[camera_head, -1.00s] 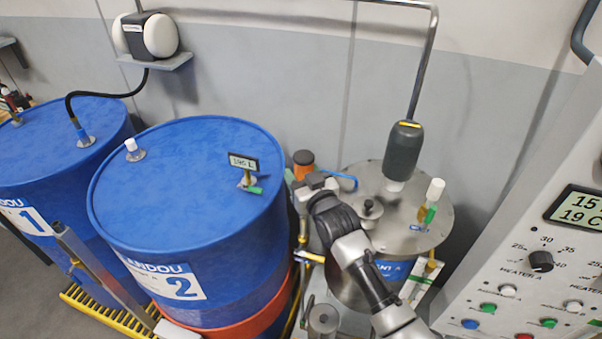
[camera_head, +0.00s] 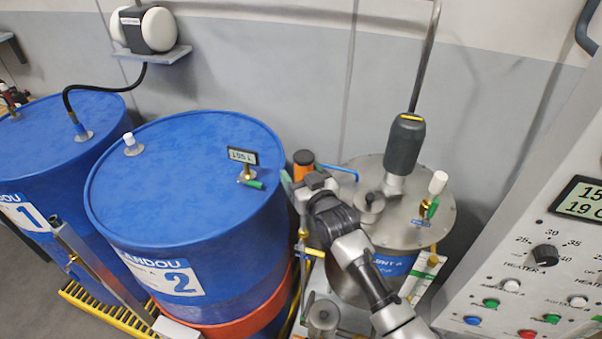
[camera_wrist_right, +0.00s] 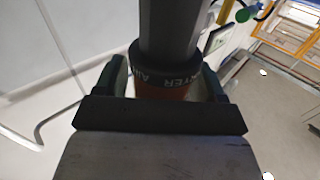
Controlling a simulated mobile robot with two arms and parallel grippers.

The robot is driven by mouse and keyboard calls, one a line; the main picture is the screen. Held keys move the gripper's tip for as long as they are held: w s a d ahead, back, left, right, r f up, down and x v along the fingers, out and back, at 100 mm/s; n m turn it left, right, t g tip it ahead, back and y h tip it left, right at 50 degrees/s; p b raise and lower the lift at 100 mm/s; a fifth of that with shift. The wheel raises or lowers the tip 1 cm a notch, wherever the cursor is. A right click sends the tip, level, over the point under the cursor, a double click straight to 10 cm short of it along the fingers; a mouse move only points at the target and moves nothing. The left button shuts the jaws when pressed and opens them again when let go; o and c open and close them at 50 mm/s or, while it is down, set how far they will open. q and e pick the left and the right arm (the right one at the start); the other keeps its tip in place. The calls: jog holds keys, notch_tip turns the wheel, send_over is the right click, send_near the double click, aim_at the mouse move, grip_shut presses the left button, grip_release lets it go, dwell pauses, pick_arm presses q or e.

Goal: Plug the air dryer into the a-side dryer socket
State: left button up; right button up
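The air dryer (camera_head: 303,158) is a dark cylinder with an orange end, between drum 2 and the steel tank in the head view. In the right wrist view the air dryer (camera_wrist_right: 166,68) shows a dark grey body, a lettered collar and an orange-brown part between the fingers. My right gripper (camera_head: 309,178) appears shut around it; the fingertips are largely hidden in the head view. A green piece lies close to the left of the dryer. I cannot identify the a-side dryer socket with certainty. My left gripper is not in view.
Blue drum 2 (camera_head: 190,150) stands left of the dryer, with a display (camera_head: 242,155) on its lid. The steel tank (camera_head: 440,215) on the right carries a dark grey unit (camera_head: 404,148) and a white-topped fitting (camera_head: 438,183). A control panel (camera_head: 530,230) stands far right.

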jog(key=shift+o, duration=0.4)
jog(key=shift+s, duration=0.1)
jog(key=b+v, duration=0.2)
jog(key=v, duration=0.8)
jog(key=shift+s+d+b, duration=0.15)
jog(key=shift+s+b, duration=0.15)
jog(key=shift+s, duration=0.05)
